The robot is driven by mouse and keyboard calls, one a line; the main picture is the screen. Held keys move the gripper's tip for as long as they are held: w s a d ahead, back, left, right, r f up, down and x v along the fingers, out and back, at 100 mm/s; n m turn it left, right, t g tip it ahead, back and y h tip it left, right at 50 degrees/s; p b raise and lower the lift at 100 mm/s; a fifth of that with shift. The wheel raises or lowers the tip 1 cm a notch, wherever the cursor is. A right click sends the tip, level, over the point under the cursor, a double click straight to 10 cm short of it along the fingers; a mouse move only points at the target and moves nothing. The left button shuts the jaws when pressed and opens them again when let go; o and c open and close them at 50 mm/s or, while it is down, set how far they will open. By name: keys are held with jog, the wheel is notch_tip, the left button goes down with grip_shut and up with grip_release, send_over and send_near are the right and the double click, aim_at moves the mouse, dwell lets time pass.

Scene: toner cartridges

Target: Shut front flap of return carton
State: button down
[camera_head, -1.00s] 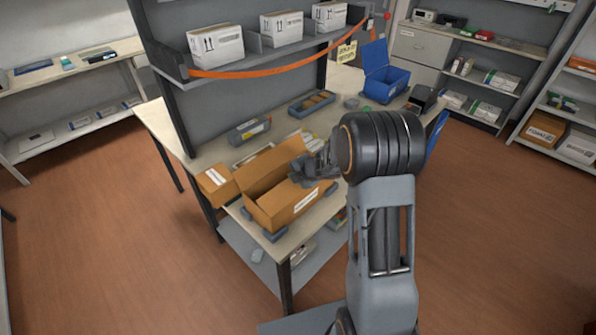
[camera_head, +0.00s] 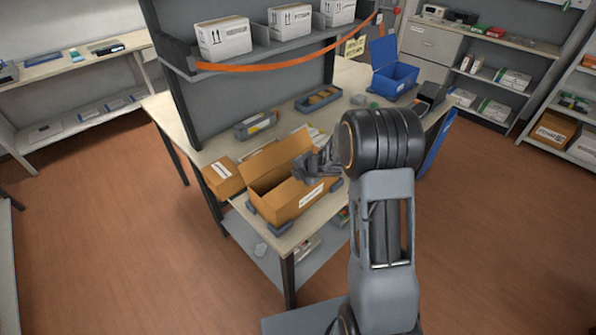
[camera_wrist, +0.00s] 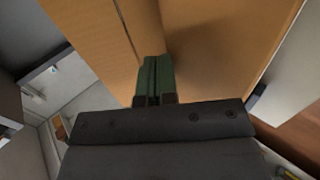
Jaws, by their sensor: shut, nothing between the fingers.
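The return carton (camera_head: 283,212) is a brown open box with a white label on its front side. It sits near the table's front corner. Its tall back flap (camera_head: 275,157) stands up; I cannot clearly tell the front flap from the front wall. My gripper (camera_head: 303,171) is at the carton's right end, close to its top. In the wrist view my gripper's green fingers (camera_wrist: 152,78) are together with nothing between them. Brown cardboard (camera_wrist: 225,45) fills the view to their right, and another cardboard panel (camera_wrist: 95,30) lies to their left. Contact cannot be told.
Grey blocks (camera_head: 250,207) sit at the carton's base. A smaller brown box (camera_head: 222,180) stands left of it. A grey tray (camera_head: 255,125), a parts tray (camera_head: 318,101) and an open blue box (camera_head: 395,82) lie farther back. A shelf with white boxes (camera_head: 224,39) overhangs the table's back.

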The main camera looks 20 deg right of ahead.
jog(key=shift+r, duration=0.15)
jog(key=shift+r+p, duration=1.1)
jog(key=shift+p, duration=0.25)
notch_tip(320, 180, up, 12)
jog(key=p, duration=0.4)
jog(key=s+d+r+m+t+h, duration=0.1)
jog(key=s+d+m+h, duration=0.1)
jog(key=d+m+h, duration=0.55)
jog(key=s+r+m+g+b, duration=0.25)
jog(key=s+m+g, duration=0.25)
jog(key=s+m, duration=1.05)
jog(key=s+a+r+m+y+b, duration=0.1)
jog(key=s+a+r+y+b, duration=0.1)
jog(key=s+a, duration=0.5)
jog(key=shift+s+a+r+t+y, duration=0.35)
jog(key=shift+s+y, duration=0.2)
jog(key=shift+s, duration=1.25)
